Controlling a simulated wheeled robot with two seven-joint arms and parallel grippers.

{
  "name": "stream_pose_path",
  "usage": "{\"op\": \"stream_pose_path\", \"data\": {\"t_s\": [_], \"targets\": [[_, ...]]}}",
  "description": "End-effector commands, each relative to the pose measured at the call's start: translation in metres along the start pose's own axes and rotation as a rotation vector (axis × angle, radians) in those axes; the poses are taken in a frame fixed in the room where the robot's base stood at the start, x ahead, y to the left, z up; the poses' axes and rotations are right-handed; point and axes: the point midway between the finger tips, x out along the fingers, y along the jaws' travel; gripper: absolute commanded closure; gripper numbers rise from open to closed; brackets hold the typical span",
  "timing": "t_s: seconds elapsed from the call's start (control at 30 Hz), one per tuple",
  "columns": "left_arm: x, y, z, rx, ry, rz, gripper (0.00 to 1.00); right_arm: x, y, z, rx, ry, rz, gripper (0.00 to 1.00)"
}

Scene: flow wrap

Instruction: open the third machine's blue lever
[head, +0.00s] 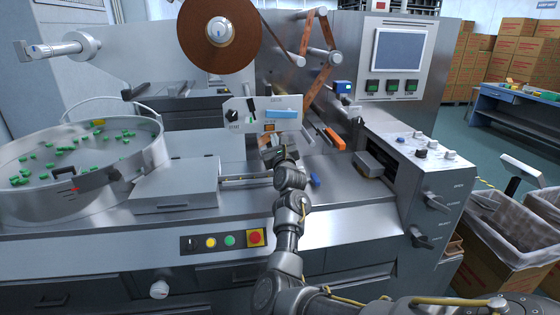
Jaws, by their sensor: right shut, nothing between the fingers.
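A blue lever (281,114) lies flat and level on the right part of a small light panel (237,120) in the middle of the machine. The panel also carries a black knob and small markings. My right gripper (270,140) is just below the panel, close under the blue lever. It is shut and empty; I cannot tell whether its tips touch the panel. My right arm reaches up to it from the bottom of the picture. I cannot read which machine number this is. My left gripper is not in view.
A metal bowl (150,165) with green pieces stands at left. A brown film roll (235,35) hangs above. An orange handle (328,139) and a small blue part (314,180) are right of my gripper. A control box (440,185) with knobs stands at right.

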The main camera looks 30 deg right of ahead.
Motion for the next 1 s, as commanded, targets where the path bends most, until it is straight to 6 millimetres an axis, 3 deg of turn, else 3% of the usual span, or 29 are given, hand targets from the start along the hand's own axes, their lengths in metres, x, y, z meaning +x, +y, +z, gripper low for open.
{"op": "stream_pose_path", "data": {"t_s": [0.2, 0.4, 0.6, 1.0], "targets": [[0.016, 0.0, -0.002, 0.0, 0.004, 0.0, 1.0, -0.046, 0.004, -0.001, 0.0, 0.0, -0.002, 1.0], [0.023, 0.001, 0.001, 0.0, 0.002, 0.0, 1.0, -0.072, 0.006, 0.001, -0.001, 0.0, -0.001, 1.0], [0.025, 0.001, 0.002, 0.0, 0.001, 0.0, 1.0, -0.082, 0.006, 0.003, 0.0, 0.001, -0.001, 1.0], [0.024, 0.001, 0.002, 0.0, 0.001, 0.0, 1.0, -0.082, 0.006, 0.003, 0.0, 0.001, -0.001, 1.0]]}}
